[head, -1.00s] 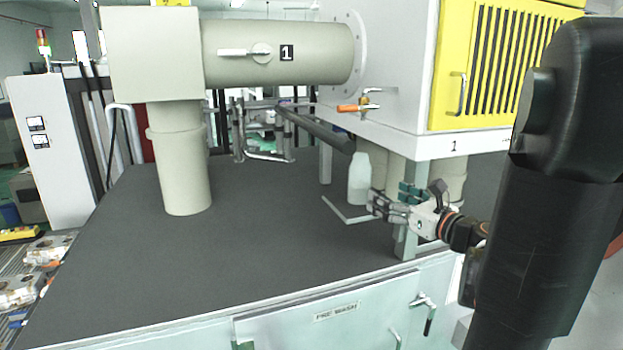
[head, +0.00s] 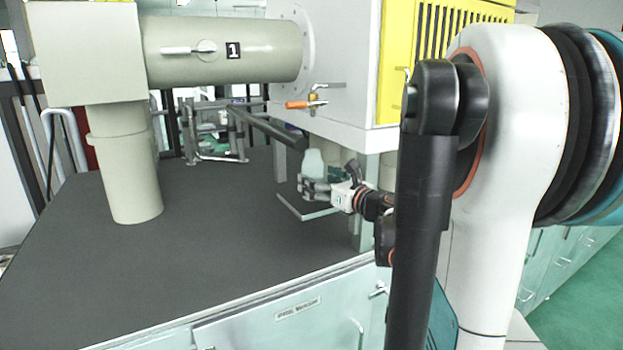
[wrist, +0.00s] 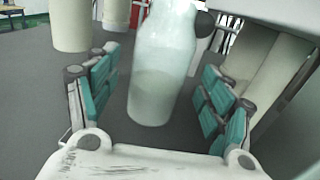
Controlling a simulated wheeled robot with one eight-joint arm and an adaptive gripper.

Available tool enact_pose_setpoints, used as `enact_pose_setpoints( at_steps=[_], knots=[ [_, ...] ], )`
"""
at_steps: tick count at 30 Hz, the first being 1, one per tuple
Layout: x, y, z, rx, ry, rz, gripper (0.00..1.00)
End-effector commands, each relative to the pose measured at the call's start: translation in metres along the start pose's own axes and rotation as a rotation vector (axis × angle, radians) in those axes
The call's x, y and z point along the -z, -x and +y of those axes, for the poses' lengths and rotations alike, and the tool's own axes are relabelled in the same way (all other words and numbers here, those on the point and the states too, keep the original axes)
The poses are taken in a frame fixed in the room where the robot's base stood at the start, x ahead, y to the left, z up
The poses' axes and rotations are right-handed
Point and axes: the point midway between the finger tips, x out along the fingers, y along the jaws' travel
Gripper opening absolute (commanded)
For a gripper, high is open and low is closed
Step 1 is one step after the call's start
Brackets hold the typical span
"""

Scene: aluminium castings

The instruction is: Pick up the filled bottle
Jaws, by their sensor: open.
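The bottle (head: 313,163) stands on the dark grey bench top beneath the white machine in the head view. It is pale and translucent, with a liquid level visible in the wrist view (wrist: 156,92). My gripper (head: 308,188) is at the bottle's near side, low over the bench, and hides part of the bottle's lower body. In the wrist view my gripper (wrist: 158,95) is open, with its teal finger pads on either side of the bottle. Gaps show between the pads and the bottle. The bottle's top is cut off there.
The bench top (head: 200,270) is clear at front left. A beige duct (head: 122,180) stands at left. The white machine (head: 345,60) overhangs the bottle, with an orange-handled valve (head: 298,104) on its wall. A support leg (head: 366,200) stands close to my gripper.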

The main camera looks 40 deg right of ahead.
Motion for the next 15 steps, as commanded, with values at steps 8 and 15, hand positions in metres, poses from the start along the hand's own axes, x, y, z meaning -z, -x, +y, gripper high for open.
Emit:
enact_pose_setpoints(
  at_steps=[8, 15],
  knots=[
    [0.002, -0.030, 0.001, 0.000, 0.000, 0.000, 0.74],
    [0.002, -0.029, 0.001, 0.000, 0.000, 0.000, 0.58]
  ],
)
